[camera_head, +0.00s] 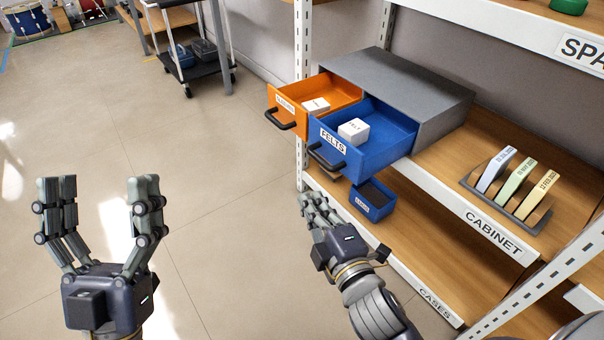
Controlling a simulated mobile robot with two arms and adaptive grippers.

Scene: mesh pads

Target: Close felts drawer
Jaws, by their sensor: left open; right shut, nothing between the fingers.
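The felts drawer (385,143) is blue, with a "FELTS" label and a dark handle (326,157) on its front. It is pulled out of the grey cabinet (405,82), and a white box (354,131) lies inside it. My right gripper (313,205) is shut and empty, below and in front of the blue drawer's handle, apart from it in the picture. My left gripper (98,190) is open and empty over the floor at the far left, well away from the drawer.
An orange drawer (345,93) beside it is also pulled out, with a white box (316,104) inside. A small blue bin (373,199) sits on the shelf below. A rack of coloured pieces (508,192) stands right on the cabinet shelf. The floor at left is clear.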

